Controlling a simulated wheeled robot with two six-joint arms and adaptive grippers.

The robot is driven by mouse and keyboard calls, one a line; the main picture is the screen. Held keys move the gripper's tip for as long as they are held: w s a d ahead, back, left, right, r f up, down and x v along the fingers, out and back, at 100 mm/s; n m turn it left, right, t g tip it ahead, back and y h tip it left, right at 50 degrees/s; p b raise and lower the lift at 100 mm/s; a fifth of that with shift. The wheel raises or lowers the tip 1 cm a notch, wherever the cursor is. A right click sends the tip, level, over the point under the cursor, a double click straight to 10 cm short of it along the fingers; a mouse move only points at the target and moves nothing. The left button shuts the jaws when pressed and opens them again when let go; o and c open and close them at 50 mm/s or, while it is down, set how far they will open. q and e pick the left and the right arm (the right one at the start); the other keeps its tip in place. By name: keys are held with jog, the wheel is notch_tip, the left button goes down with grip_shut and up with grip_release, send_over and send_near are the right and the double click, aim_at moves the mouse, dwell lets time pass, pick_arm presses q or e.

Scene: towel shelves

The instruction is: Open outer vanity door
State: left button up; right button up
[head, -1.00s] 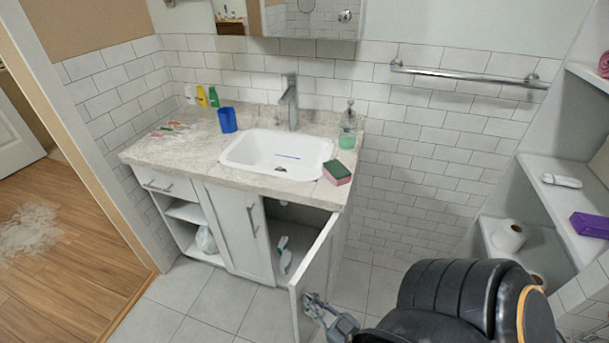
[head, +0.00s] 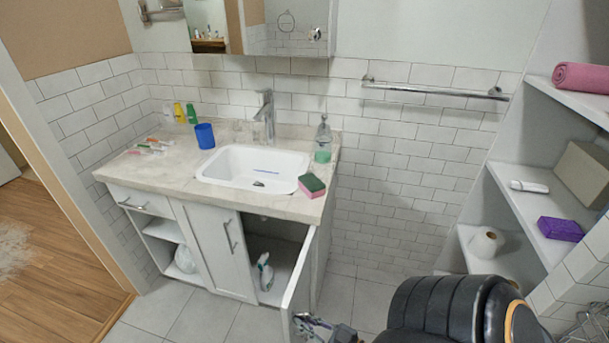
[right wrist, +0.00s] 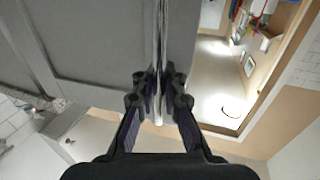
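The outer vanity door (head: 300,275) is the white door at the right end of the vanity. It stands swung well out, and the cupboard behind it (head: 275,250) is open to view. My right gripper (head: 308,326) is at the door's free edge, low in the head view. The door's handle is not visible. My left gripper is not in view.
A white bottle (head: 264,272) stands in the open cupboard. The counter (head: 150,172) holds a sink (head: 250,165), a blue cup (head: 205,135), a sponge (head: 312,185) and a soap dispenser (head: 322,140). Wall shelves (head: 530,205) stand at the right. Floor left of the door is clear.

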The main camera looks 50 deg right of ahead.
jog(key=shift+o, duration=0.9)
jog(key=shift+s+f, duration=0.1)
jog(key=shift+f, duration=0.05)
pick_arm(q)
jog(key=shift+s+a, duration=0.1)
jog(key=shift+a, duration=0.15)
pick_arm(e)
jog(key=shift+a, duration=0.1)
jog(key=shift+s, duration=0.15)
jog(key=v, duration=0.7)
jog(key=shift+s, duration=0.1)
